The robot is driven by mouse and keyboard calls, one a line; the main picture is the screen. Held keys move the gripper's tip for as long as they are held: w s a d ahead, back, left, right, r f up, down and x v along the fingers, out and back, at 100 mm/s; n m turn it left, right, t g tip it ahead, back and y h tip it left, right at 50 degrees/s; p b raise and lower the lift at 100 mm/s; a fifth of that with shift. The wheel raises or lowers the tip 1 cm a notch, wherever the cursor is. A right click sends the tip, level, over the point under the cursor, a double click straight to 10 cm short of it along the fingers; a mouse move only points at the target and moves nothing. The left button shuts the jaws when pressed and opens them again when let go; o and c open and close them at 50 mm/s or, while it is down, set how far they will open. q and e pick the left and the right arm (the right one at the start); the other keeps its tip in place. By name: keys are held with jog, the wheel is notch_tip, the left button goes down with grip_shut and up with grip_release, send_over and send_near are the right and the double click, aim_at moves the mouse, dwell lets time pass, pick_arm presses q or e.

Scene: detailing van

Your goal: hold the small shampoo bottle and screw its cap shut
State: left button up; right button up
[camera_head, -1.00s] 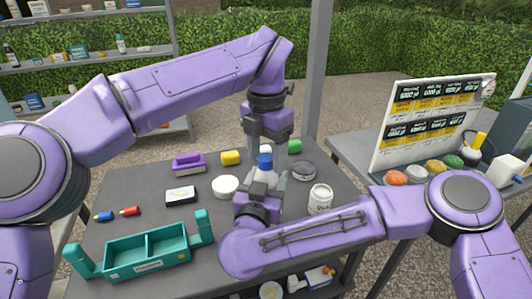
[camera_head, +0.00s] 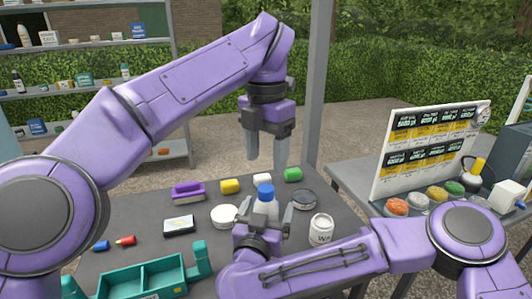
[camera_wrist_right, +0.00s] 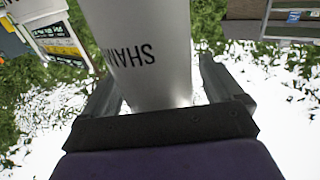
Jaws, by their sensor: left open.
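The small shampoo bottle (camera_head: 266,207) is white with a blue cap (camera_head: 265,191) on its top and looks upright. Whether the cap is fully seated cannot be told. My right gripper (camera_head: 264,217) has its fingers on both sides of the bottle body and seems shut on it; the lower part is hidden behind the gripper. In the right wrist view the bottle (camera_wrist_right: 150,40), lettered "SHAM", stands between the fingers; its cap is out of view. My left gripper (camera_head: 267,165) hangs above the cap, fingers down, open and empty, clear of it.
A price board (camera_head: 430,148) stands on the right table.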

pick_arm(q)
jog(key=shift+f+b, duration=0.8)
pick_arm(e)
jog(key=v, duration=1)
jog(key=shift+s, duration=0.25)
pick_arm(q)
jog(key=shift+r, duration=0.1)
pick_arm(e)
jog(key=shift+r, duration=0.1)
